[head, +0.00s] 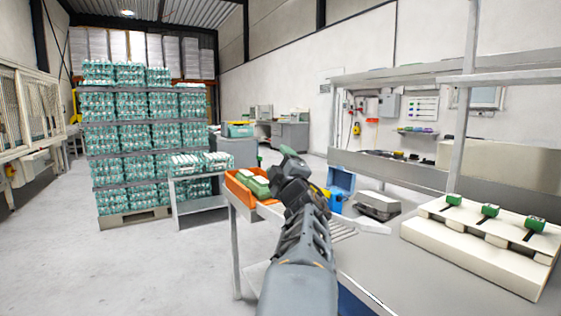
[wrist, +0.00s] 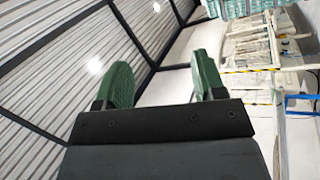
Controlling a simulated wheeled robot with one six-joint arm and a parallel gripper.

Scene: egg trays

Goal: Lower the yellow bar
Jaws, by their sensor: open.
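My gripper (head: 287,158) is raised above the near end of the workbench in the head view. In the wrist view its two green fingers (wrist: 164,80) stand wide apart, with nothing between them. A small yellow part (head: 74,108) shows at the back left, beside the stacked egg packs; I cannot tell whether it is the yellow bar. My gripper is far from both and touches neither.
The workbench (head: 385,270) holds an orange crate (head: 238,190) and a cream block with green-topped parts (head: 478,258). A tall pallet stack of egg packs (head: 135,135) stands behind left. A caged machine (head: 30,115) lines the left wall. The floor (head: 110,265) at left is clear.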

